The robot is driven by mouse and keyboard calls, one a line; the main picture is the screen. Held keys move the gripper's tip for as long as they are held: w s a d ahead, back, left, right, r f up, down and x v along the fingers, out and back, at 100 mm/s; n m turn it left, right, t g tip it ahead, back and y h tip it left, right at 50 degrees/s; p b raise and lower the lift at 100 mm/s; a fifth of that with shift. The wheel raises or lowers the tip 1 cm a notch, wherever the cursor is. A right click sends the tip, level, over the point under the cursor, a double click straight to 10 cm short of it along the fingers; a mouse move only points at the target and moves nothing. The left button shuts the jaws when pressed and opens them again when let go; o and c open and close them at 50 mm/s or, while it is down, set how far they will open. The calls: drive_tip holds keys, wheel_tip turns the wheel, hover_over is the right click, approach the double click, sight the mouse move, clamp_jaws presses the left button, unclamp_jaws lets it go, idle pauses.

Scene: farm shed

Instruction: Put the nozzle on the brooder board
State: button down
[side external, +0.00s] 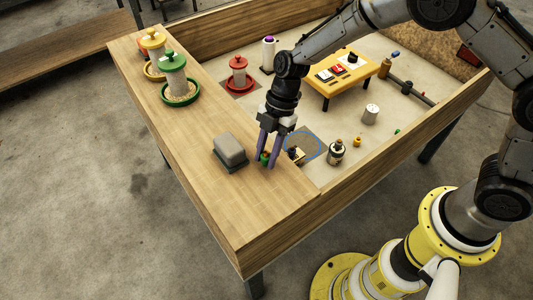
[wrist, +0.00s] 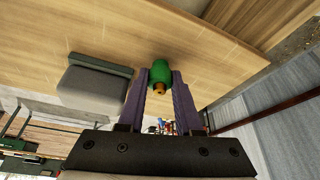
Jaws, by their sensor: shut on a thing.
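My gripper (side external: 267,162) has purple fingers and points down over the inner edge of the wooden ledge, near the front corner of the pen. It is shut on a small green nozzle (side external: 264,156) with an orange-brass tip. In the wrist view the nozzle (wrist: 160,73) sits between the fingertips, against the wood behind it. I cannot tell whether it touches the wood.
A grey block (side external: 230,150) stands on the ledge left of my gripper. A small wooden block (side external: 298,157) and a dark-topped jar (side external: 336,153) stand right of it. Green (side external: 175,77) and red (side external: 239,75) feeders and a yellow table (side external: 349,76) are farther back.

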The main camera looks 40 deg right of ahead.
drive_tip(key=shift+f, duration=0.2)
drive_tip(key=shift+f, duration=0.2)
drive_tip(key=c, duration=0.6)
unclamp_jaws()
drive_tip(key=shift+r, duration=0.1)
